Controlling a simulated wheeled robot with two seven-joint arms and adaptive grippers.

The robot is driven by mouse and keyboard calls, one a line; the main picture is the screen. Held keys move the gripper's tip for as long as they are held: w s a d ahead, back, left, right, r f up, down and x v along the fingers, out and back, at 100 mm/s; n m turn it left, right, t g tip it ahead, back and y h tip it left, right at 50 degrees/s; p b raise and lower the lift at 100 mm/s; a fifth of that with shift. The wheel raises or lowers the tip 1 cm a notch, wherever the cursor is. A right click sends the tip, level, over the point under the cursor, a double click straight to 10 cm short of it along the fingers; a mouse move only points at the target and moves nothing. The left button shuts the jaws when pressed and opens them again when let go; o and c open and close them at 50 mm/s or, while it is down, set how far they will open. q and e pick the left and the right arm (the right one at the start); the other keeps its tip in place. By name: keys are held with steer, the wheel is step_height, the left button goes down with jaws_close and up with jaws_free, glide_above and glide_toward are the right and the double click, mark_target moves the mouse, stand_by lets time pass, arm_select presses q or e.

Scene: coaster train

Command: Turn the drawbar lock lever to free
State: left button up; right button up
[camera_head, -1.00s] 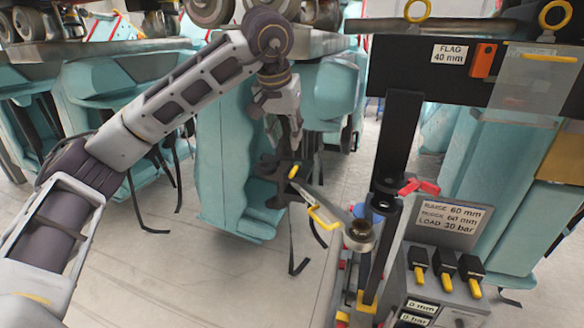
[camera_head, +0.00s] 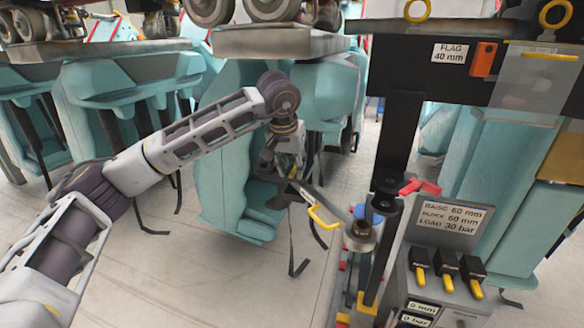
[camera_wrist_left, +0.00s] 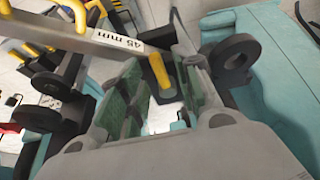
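A grey drawbar (camera_wrist_left: 95,36) with a 45 mm label crosses the upper left of the left wrist view. A short yellow lever (camera_wrist_left: 157,72), apparently the drawbar lock lever, sticks out at its end. My left gripper (camera_wrist_left: 150,105) is open, its green-padded fingers apart on either side of the yellow lever; I cannot tell whether they touch it. In the head view my left gripper (camera_head: 288,172) points down over the drawbar's left end and hides that lever. A yellow handle (camera_head: 323,217) shows farther right along the drawbar. My right gripper is not in view.
Teal coaster seats (camera_head: 232,185) stand behind and beside my left gripper. A black post (camera_head: 398,140) and a control console (camera_head: 440,270) with black-and-yellow levers stand to the right. A red lever (camera_head: 420,187) sits by the post. Open floor (camera_head: 180,270) lies in front.

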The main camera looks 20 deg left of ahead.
arm_select(q)
steer(key=shift+f, duration=0.2)
steer(key=shift+c, duration=0.3)
jaws_close()
